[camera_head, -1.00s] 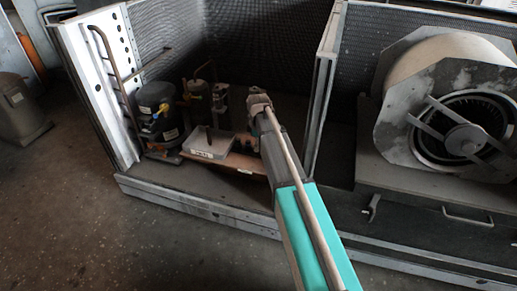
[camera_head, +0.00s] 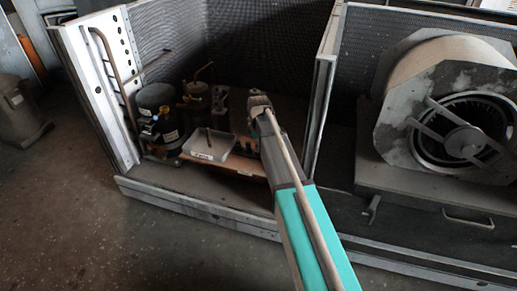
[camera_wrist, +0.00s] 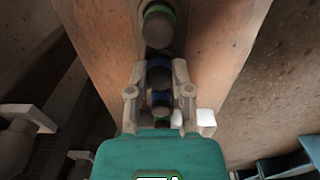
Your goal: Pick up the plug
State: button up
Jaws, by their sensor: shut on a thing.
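My gripper (camera_wrist: 160,78) is low over a tan board (camera_wrist: 215,50) in the wrist view, its two fingers on either side of a dark, round-ended plug with a blue ring (camera_wrist: 160,98). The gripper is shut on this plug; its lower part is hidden. A dark plug with a green ring (camera_wrist: 157,28) stands farther along the board, apart from the fingers. In the head view, my arm hides the fingers, and small dark plugs (camera_head: 245,144) show on the board (camera_head: 222,163).
A pale tray (camera_head: 210,147) with a thin upright piece stands on the board's left. Dark compressors (camera_head: 158,115) and copper pipes (camera_head: 108,60) are farther left. A metal divider (camera_head: 320,95) rises right of my arm, with the blower (camera_head: 445,100) beyond it.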

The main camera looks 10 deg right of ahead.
jog(key=shift+r, duration=0.1)
notch_tip(320, 180, up, 10)
jog(key=p, duration=1)
jog(key=shift+s, duration=0.15)
dwell(1.0)
